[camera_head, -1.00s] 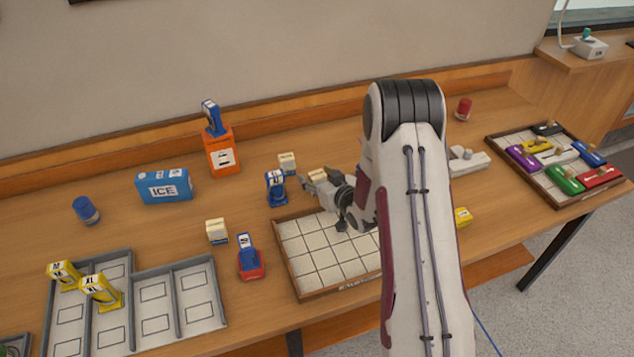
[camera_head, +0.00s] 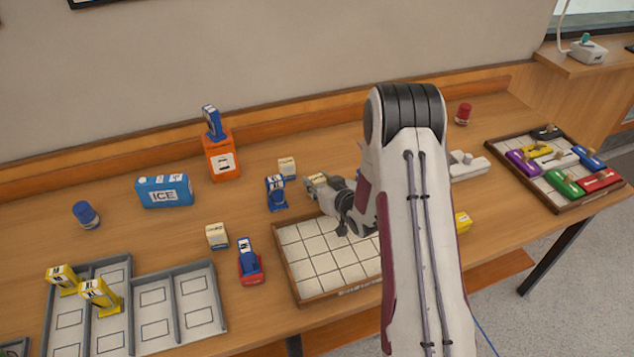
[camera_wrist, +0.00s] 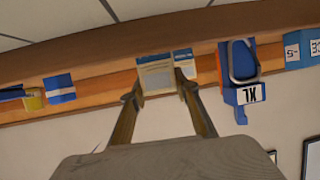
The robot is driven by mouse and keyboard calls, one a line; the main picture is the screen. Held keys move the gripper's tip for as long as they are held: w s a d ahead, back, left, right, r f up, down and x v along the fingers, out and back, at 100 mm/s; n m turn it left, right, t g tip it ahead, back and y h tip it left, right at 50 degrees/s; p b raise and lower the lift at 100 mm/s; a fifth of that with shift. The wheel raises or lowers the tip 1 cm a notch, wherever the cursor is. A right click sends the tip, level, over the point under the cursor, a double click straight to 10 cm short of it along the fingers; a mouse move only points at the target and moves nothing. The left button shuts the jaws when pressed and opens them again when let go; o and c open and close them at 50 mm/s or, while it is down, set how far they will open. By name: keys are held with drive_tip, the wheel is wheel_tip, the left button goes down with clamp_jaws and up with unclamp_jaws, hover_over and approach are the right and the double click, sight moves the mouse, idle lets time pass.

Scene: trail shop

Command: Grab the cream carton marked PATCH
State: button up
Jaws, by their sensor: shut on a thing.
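A small cream carton (camera_head: 317,179) stands on the wooden table behind the gridded tray. My gripper (camera_head: 319,188) is around it, shut on it from the front right. In the wrist view the same cream carton (camera_wrist: 156,74), with a blue and grey label, sits between my two fingertips (camera_wrist: 157,88). Its lettering is too blurred to read. Two more cream cartons stand apart: one (camera_head: 287,168) just behind to the left, one (camera_head: 217,236) further left and nearer. Their markings are also too small to read.
A blue tagged stand (camera_head: 276,193) is close to the left of my gripper. The gridded tray (camera_head: 284,268) lies in front. A blue ICE box (camera_head: 164,191), an orange box (camera_head: 222,160) and grey bins (camera_head: 218,300) are further left. A tray of coloured items (camera_head: 500,162) is at right.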

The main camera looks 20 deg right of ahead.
sight(317, 178)
drive_tip(key=shift+r, duration=4.95)
